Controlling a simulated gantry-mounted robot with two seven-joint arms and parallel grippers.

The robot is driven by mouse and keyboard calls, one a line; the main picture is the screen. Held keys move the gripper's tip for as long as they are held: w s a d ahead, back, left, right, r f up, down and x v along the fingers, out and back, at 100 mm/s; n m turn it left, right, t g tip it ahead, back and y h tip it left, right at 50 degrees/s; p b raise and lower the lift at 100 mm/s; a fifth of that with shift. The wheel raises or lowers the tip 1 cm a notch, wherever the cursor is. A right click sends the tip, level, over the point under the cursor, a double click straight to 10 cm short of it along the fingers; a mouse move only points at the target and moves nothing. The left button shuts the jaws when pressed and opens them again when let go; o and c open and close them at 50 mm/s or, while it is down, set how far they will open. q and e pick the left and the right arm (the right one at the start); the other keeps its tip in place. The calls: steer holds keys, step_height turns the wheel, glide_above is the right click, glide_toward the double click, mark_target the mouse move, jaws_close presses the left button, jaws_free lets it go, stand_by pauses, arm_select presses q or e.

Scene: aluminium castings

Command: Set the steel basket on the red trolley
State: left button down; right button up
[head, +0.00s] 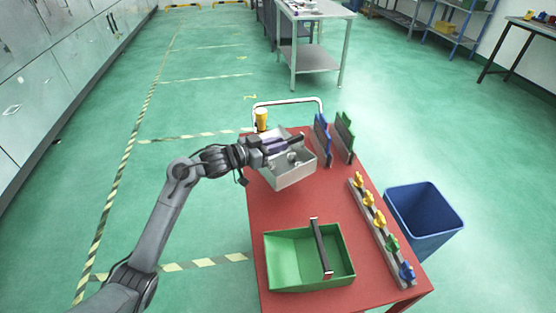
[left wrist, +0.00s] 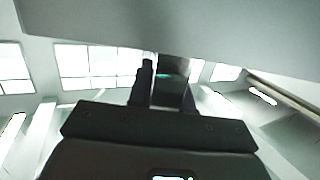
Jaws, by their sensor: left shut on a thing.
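The steel basket (head: 293,177) is a pale grey open box with some small metal parts in it. It is at the far end of the red trolley (head: 285,217), and I cannot tell whether it touches the top. My left gripper (head: 290,143) comes in from the left over the basket and is shut on it; the arm hides part of its far rim. In the left wrist view the gripper's fingers (left wrist: 162,82) point at a broad grey surface across the top. My right gripper is not in view.
A green tote (head: 285,262) with a dark handle stands at the trolley's near end. A rack with coloured knobs (head: 380,222) runs along the right edge. Blue and green upright plates (head: 335,137) and a yellow cup (head: 261,119) are at the back. A blue bin (head: 425,215) stands right.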

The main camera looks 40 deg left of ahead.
arm_select(q)
steer(key=w+a+f, duration=0.1)
steer(key=a, duration=0.1)
steer(key=w+a+f+b, duration=0.1)
steer(key=w+a, duration=0.1)
steer(key=w+a+f+b, duration=0.1)
steer(key=a+f, duration=0.1)
steer(key=shift+w+a+f, duration=0.1)
steer(key=shift+w, duration=0.25)
steer(key=shift+f+b, duration=0.9)
steer(key=shift+f, duration=1.2)
steer(key=c, duration=1.1)
jaws_free()
steer(key=shift+f, duration=0.15)
steer(key=shift+o, duration=0.2)
steer(key=shift+s+a+r, duration=0.1)
steer(key=shift+s+r, duration=0.15)
steer(key=shift+s, duration=0.15)
steer(key=p+v, duration=0.3)
steer(key=v, duration=0.8)
steer(key=shift+s, duration=0.15)
